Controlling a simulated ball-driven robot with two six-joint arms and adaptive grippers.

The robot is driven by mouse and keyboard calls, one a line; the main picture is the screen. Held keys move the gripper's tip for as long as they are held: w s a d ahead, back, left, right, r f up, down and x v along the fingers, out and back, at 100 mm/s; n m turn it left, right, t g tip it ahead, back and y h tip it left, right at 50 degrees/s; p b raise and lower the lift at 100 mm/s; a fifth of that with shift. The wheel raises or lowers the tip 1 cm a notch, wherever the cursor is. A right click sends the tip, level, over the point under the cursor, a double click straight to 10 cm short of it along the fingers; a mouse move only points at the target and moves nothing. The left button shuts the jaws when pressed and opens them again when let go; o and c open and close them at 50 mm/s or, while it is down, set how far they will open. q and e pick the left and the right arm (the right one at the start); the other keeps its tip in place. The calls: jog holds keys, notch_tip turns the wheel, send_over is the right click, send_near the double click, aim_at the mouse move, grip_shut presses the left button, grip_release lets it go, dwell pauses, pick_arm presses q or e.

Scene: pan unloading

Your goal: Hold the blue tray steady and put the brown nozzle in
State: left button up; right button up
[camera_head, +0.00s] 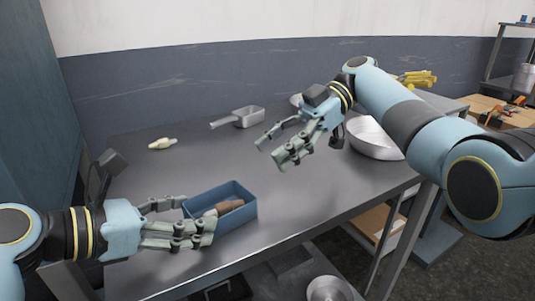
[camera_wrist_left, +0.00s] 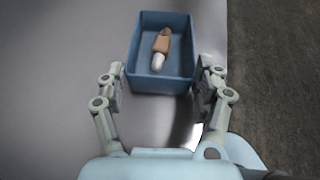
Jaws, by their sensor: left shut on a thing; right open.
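The blue tray (camera_head: 237,222) stands near the front edge of the table. It also shows in the left wrist view (camera_wrist_left: 160,85). The brown nozzle (camera_head: 229,207) lies inside the tray; in the left wrist view the nozzle (camera_wrist_left: 162,43) shows a pale tip toward my gripper. My left gripper (camera_head: 197,219) is shut on the tray at its left end, with a finger on each side of it in the left wrist view (camera_wrist_left: 160,86). My right gripper (camera_head: 271,150) is open and empty, above the table behind the tray, clear of it.
A cream-coloured nozzle-like piece (camera_head: 162,144) lies at the back left of the table (camera_head: 150,185). A metal scoop-like pan (camera_head: 248,116) sits at the back. A metal bowl (camera_head: 376,140) stands to the right, partly behind my right arm. The table's middle is clear.

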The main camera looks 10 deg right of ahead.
dwell(0.3)
pick_arm(q)
jog(key=o, duration=1.3)
jog(key=shift+c, duration=0.2)
